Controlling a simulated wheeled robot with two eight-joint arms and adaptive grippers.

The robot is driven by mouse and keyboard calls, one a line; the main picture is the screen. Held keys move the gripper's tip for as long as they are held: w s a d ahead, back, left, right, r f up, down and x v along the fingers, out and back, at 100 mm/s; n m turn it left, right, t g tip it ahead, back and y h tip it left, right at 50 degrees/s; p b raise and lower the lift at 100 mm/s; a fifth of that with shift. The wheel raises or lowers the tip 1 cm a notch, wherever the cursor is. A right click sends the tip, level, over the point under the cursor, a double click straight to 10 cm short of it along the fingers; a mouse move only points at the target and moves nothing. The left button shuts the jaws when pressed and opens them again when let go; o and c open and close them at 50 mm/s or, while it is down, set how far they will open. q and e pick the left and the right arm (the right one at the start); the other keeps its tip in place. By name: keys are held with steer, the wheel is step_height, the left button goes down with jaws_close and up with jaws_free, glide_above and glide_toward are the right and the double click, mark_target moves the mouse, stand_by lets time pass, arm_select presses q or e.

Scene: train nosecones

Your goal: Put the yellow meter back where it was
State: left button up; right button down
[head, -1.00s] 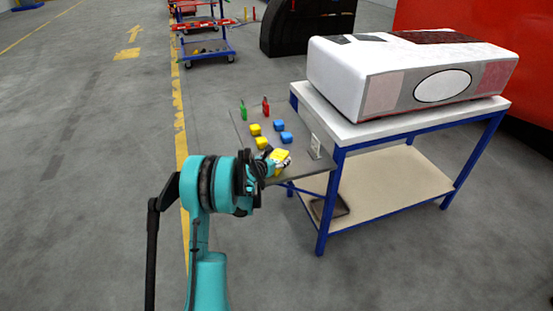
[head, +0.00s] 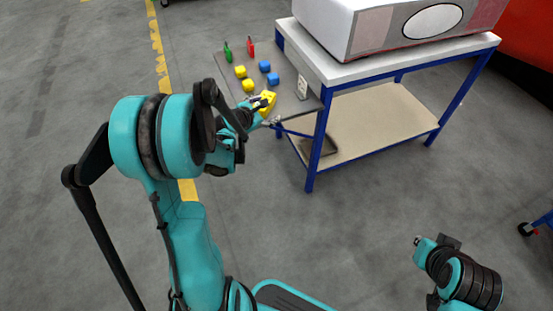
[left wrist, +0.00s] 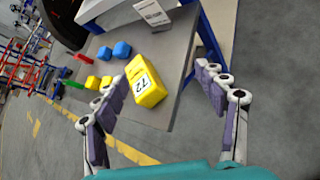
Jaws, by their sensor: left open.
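The yellow meter (head: 266,102) stands near the front edge of the grey side shelf (head: 291,104) of the workbench. In the left wrist view the yellow meter (left wrist: 145,82) shows a white label reading 72 and lies between and beyond the spread fingers. My left gripper (head: 262,112) is at the meter in the head view, partly hiding it. In the left wrist view my left gripper (left wrist: 165,105) is open, with no finger seen closed on the meter. My right arm shows at the lower right of the head view; its gripper's fingers cannot be made out.
The floor in front is clear.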

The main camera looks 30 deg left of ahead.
arm_select(q)
steer(key=s+d+r+m+g+h, duration=0.1)
steer(key=s+d+r+m+g, duration=0.35)
steer(key=s+d+m, duration=0.9)
steer(key=s+d+m+y, duration=0.1)
steer(key=s+d+m, duration=0.5)
steer(key=s+m, duration=0.7)
steer(key=m+g, duration=0.1)
steer(key=m, duration=0.3)
